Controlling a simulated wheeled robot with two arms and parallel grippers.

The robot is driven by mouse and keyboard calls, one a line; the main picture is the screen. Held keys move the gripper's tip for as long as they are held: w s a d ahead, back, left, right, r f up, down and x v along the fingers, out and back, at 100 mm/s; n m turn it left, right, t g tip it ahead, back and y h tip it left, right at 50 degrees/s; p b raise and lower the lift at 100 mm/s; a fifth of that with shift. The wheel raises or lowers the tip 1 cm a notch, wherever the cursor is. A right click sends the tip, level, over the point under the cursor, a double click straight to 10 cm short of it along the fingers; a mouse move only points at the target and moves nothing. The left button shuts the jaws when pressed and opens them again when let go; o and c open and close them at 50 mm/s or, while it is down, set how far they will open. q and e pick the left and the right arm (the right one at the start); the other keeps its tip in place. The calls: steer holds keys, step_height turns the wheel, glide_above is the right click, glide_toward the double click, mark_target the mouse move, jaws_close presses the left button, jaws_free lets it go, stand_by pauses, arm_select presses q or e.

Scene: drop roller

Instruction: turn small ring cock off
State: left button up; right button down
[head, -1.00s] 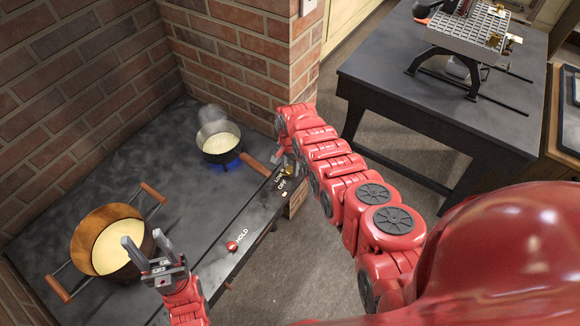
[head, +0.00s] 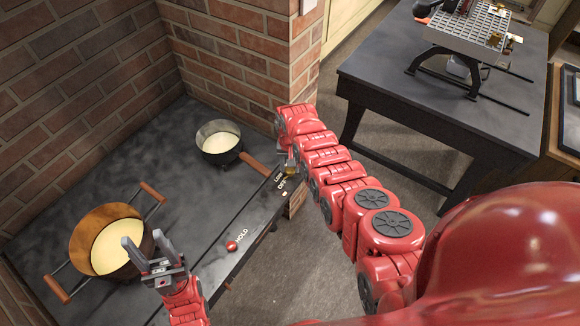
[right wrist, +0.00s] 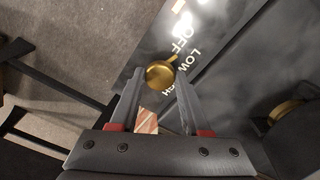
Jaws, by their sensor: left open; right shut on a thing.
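The small ring cock is a brass knob (right wrist: 160,75) on the dark front panel, beside lettering reading OFF, LOW and partly hidden HIGH. My right gripper (right wrist: 157,86) is shut on it. In the head view my right gripper (head: 289,167) is at the panel's far end and mostly covers the knob. The small saucepan (head: 222,157) with pale liquid sits behind it, with no flame showing under it. My left gripper (head: 146,243) is open and empty, in front of the large pot. The knob's exact setting is hard to tell.
A large copper-coloured pot (head: 83,240) with two wooden handles stands at the left of the dark stove top (head: 165,130). A red HOLD button (head: 231,245) is on the panel. Brick walls close off the back. A dark workbench (head: 440,100) stands at right.

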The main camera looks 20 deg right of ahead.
steer(key=shift+n, duration=1.6)
steer(key=shift+c, duration=1.9)
jaws_free()
step_height(320, 180, up, 12)
steer(key=b, duration=0.1)
step_height(320, 180, up, 5)
steer(key=p, duration=0.5)
glide_above(290, 169)
steer(key=shift+r, duration=0.15)
